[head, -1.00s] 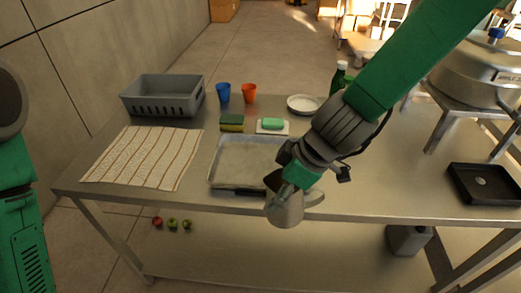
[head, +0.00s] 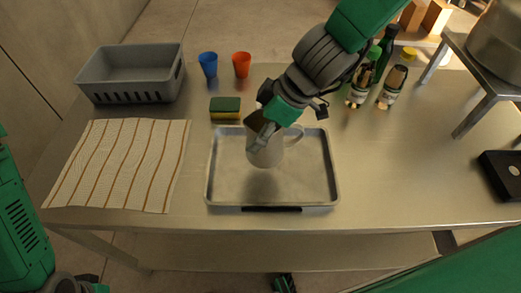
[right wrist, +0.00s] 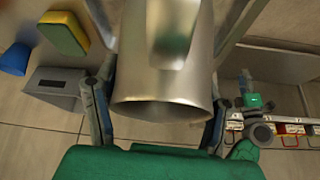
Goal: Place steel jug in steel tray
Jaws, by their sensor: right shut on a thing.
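The steel jug (head: 266,154) is in my right gripper (head: 262,134), over the inside of the steel tray (head: 310,185). In the right wrist view the jug (right wrist: 165,75) fills the space between the two fingers. The tray lies flat near the table's front edge and is otherwise empty.
A grey basket (head: 130,75), a striped cloth (head: 120,165), blue cup (head: 208,64), orange cup (head: 242,64) and sponge (head: 225,107) are left of or behind the tray. Bottles (head: 392,85) stand behind right. A black tray (head: 503,172) lies far right. Table right of the steel tray is clear.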

